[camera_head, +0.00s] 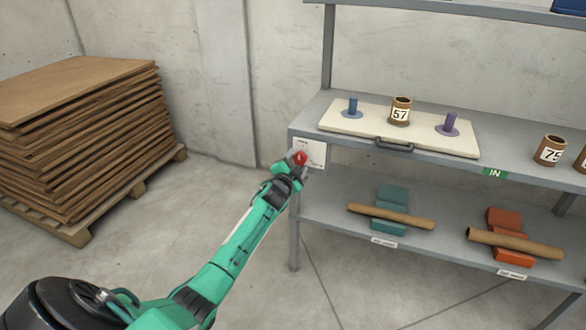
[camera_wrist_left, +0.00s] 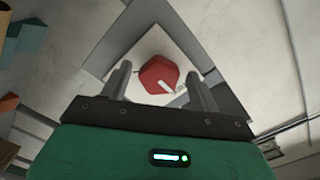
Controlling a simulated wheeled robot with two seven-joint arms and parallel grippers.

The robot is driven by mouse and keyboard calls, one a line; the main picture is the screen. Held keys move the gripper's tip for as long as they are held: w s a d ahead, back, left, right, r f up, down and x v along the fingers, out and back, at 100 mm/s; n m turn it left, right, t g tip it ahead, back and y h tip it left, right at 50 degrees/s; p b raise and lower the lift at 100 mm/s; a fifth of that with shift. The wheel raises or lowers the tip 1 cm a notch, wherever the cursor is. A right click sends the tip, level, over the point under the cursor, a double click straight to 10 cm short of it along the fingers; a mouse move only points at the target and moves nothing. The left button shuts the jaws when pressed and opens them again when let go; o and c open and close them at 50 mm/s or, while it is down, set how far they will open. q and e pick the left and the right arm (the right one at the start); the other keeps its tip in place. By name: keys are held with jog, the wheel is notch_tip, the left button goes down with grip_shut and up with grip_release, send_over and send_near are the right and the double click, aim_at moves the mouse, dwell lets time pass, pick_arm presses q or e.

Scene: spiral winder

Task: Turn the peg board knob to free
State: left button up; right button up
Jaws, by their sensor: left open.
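The peg board (camera_head: 345,122) is a cream board on the upper shelf in the head view. It bears a blue peg (camera_head: 352,106), a brown tube marked 57 (camera_head: 400,111) and a purple peg (camera_head: 450,124). The red knob (camera_head: 299,158) sits by a white label plate (camera_head: 314,152) at the shelf's left corner. In the left wrist view the red knob (camera_wrist_left: 159,74) has a white mark at its lower right. My left gripper (camera_wrist_left: 160,82) is open, with one finger on each side of the knob; I cannot tell whether they touch it. My right gripper is not in view.
The grey shelf (camera_head: 310,119) also holds a tube marked 75 (camera_head: 550,150) at right. The lower shelf has tubes on a teal cradle (camera_head: 391,198) and an orange cradle (camera_head: 503,220). Stacked brown sheets (camera_head: 80,95) stand on a pallet at left. The floor between is clear.

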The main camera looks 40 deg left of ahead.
pick_arm(q)
jog(key=p+v, duration=0.2)
jog(key=v, duration=1.1)
jog(key=shift+s, duration=0.35)
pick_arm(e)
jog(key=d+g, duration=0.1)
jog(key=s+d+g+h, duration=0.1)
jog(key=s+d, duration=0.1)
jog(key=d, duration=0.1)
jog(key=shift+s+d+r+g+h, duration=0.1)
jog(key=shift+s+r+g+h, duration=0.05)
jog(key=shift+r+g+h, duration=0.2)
